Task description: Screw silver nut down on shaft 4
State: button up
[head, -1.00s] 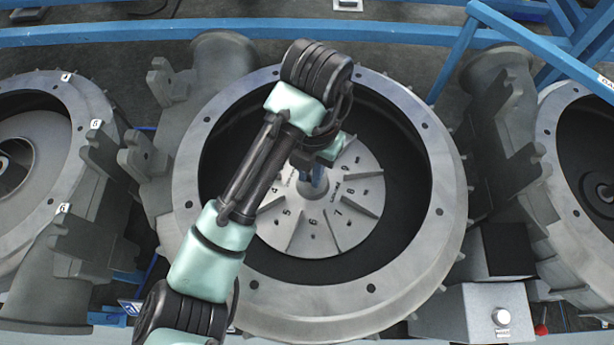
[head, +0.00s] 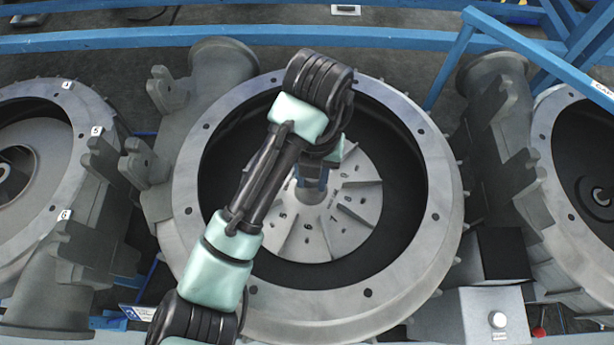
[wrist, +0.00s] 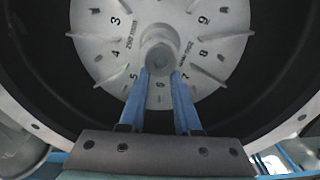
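The housing of shaft 4 is the middle round grey casing (head: 440,240), with a numbered, finned disc (head: 350,215) inside it. In the wrist view a grey hub (wrist: 166,38) stands at the disc's centre. A grey nut-like end piece (wrist: 160,58) shows on it; I cannot clearly separate nut from shaft. My gripper (wrist: 161,74) reaches down to it with two blue fingers, spaced apart, one tip at each lower side of the piece. Whether the tips touch it is not clear. In the head view my wrist hides the shaft top; the blue fingers (head: 311,179) show below it.
The casing's raised rim surrounds the disc and my arm crosses its left side. Another casing (head: 35,215) stands at left and one at right (head: 570,200). A grey box with a white knob (head: 497,320) is at lower right. Blue rails (head: 120,37) run behind.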

jog(key=n, duration=0.1)
jog(key=w+n+p, duration=0.1)
jog(key=n, duration=0.1)
jog(key=w+n, duration=0.1)
jog(key=n, duration=0.1)
jog(key=shift+d+r+t, duration=0.25)
jog(key=shift+d+t, duration=0.05)
jog(key=shift+d, duration=0.05)
jog(key=n+p, duration=0.1)
jog(key=n, duration=0.2)
jog(key=shift+w+a+f+p, duration=0.1)
jog(key=shift+w+f+p, duration=0.1)
jog(key=shift+w+p, duration=0.15)
jog(key=n+p, duration=0.1)
jog(key=n, duration=0.1)
jog(key=n+p, duration=0.1)
jog(key=n, duration=0.1)
jog(key=shift+s, duration=0.4)
jog(key=n+p, duration=0.1)
jog(key=n, duration=0.1)
jog(key=n+p, duration=0.1)
jog(key=n, duration=0.2)
jog(key=shift+s+d+f+p, duration=0.1)
jog(key=shift+s+d+p, duration=0.1)
jog(key=shift+p, duration=0.15)
jog(key=n, duration=0.3)
jog(key=shift+w+f+n, duration=0.1)
jog(key=shift+f+n, duration=0.2)
jog(key=shift+n, duration=0.6)
